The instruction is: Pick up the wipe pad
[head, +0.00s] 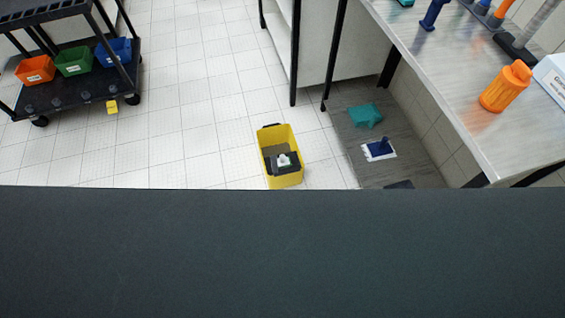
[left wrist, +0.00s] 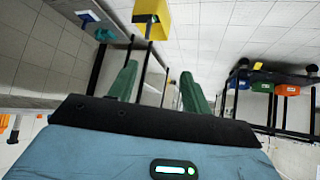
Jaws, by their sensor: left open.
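My right gripper is not in view.
A yellow bin (head: 282,172) with a dark item inside stands left of the mat. The bench (head: 440,75) holds an orange bottle (head: 505,88). A black cart (head: 75,95) with orange, green and blue bins stands far left. The tiled floor between is mostly clear.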

